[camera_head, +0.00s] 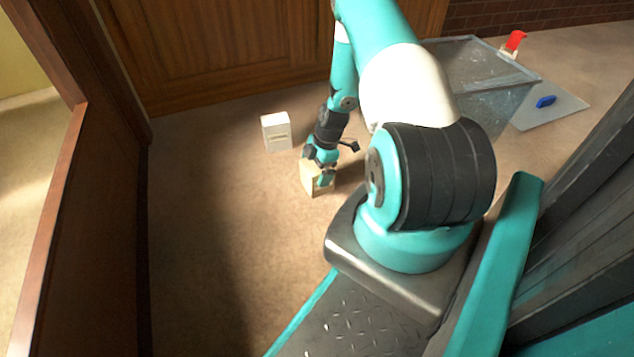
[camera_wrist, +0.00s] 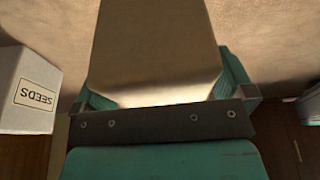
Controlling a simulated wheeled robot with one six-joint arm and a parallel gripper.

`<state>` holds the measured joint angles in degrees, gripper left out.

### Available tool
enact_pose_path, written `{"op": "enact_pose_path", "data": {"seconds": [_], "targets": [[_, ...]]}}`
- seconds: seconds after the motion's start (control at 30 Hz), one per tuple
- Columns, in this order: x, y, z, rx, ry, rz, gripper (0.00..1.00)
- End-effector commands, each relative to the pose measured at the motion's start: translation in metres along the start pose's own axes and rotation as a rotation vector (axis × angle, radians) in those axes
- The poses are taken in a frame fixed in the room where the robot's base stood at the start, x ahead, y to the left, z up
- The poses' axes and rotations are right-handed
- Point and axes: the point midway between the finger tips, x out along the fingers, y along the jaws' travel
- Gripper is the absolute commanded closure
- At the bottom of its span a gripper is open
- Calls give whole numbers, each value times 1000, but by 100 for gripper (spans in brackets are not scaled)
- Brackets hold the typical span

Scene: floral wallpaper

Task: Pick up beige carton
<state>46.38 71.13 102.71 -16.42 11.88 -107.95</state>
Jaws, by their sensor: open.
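The beige carton (camera_head: 309,178) stands on the carpeted floor directly below my gripper (camera_head: 321,162) in the head view. In the wrist view the carton (camera_wrist: 152,45) fills the upper middle, and its near part comes down close to the dark metal plate of my gripper (camera_wrist: 163,94). My gripper is open, with a teal finger at the left and another at the right of the carton. Whether either finger touches it I cannot tell. Part of the carton is hidden behind the gripper in the head view.
A white box (camera_head: 276,131) labelled SEEDS stands just left of the carton; it also shows in the wrist view (camera_wrist: 28,92). Wooden panelling (camera_head: 220,50) closes off the back. A blue object (camera_head: 545,101) and a red object (camera_head: 515,41) are farther right. Carpet at front left is clear.

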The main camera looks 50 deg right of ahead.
Motion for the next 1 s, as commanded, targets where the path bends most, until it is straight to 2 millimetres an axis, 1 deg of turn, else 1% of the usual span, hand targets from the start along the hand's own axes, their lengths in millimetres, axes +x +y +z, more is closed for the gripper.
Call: {"op": "enact_pose_path", "data": {"seconds": [0.03,0.23,0.27,0.3,0.47,0.77,0.87,0.93,1.0], "targets": [[6,0,1,0,0,1,0],[4,0,0,0,0,1,0],[4,0,0,0,0,1,2],[4,0,0,0,0,1,12],[4,0,0,0,0,1,48],[0,1,-1,0,0,2,49],[-7,1,-3,0,0,2,49],[-16,1,-6,0,0,2,49],[-28,0,-10,0,0,2,49]]}}
